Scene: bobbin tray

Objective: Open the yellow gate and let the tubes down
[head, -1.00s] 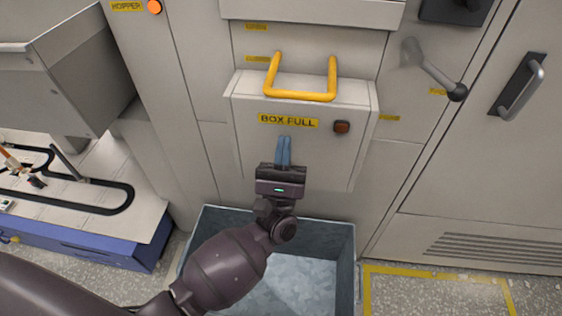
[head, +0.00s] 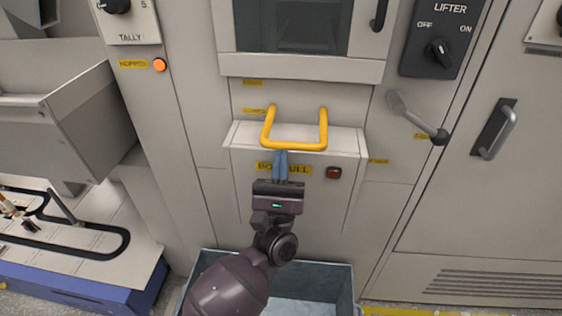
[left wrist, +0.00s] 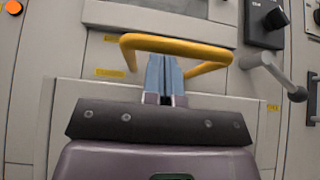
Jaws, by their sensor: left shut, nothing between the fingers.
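The yellow gate handle (head: 295,145) is a U-shaped bar on the protruding box front marked BOX FULL, in the middle of the head view. My left gripper (head: 280,156) is shut and empty. Its fingertips point up, just under the handle's crossbar in the head view; I cannot tell whether they touch it. The fingers cover part of the BOX FULL label (head: 296,170). No tubes can be made out. My right gripper is not in view.
A grey open bin (head: 318,278) stands on the floor below the gate. A grey lever (head: 420,118) and the LIFTER switch (head: 440,50) are to the right. A grey hopper (head: 85,115) and a blue-sided conveyor (head: 75,290) are at left.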

